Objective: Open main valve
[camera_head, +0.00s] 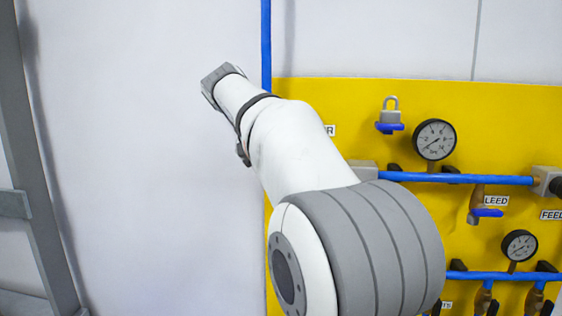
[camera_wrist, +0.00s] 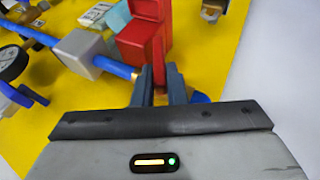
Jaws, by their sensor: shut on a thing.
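In the wrist view, a red block-shaped part (camera_wrist: 148,38) stands out from the yellow panel, with a thin red plate running down from it. My gripper (camera_wrist: 157,84) is shut on the lower end of this red plate. A blue pipe end (camera_wrist: 201,98) shows just right of the fingers. I cannot read a label naming the main valve, and I cannot tell if the red part is its handle. In the head view my arm reaches up and left, and hides the gripper and the red part.
The yellow panel (camera_head: 345,92) carries a pressure gauge (camera_head: 434,139), a second gauge (camera_head: 519,245), a padlock on a blue handle (camera_head: 390,116) and blue pipes. A grey box (camera_wrist: 88,53) on a pipe is left of the fingers. A grey frame (camera_head: 40,210) stands at the far left.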

